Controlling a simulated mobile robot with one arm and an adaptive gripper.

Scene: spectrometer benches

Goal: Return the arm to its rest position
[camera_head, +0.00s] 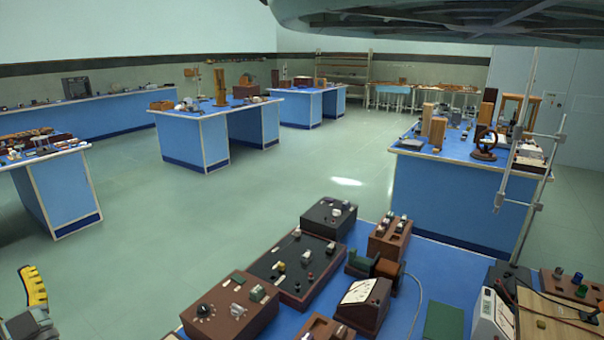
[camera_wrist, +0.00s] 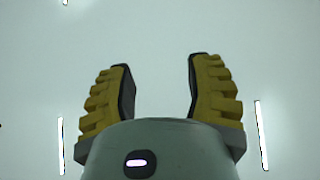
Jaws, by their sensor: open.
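My gripper (camera_wrist: 158,82) shows in the wrist view with its two yellow, ridged fingers with dark inner pads standing apart. Nothing is between them. The wrist camera faces a pale ceiling with thin bright light strips, so the gripper points upward. In the head view one yellow finger of my gripper (camera_head: 34,286) shows at the lower left edge, to the left of the near bench. The rest of the arm is mostly out of the picture.
The near blue bench (camera_head: 400,240) holds brown and black instrument boxes (camera_head: 236,304), a meter (camera_head: 364,300) and a metal stand (camera_head: 530,170). Another blue bench (camera_head: 440,200) stands behind it at the right. More benches (camera_head: 200,140) stand farther left. Open green floor (camera_head: 250,200) lies between.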

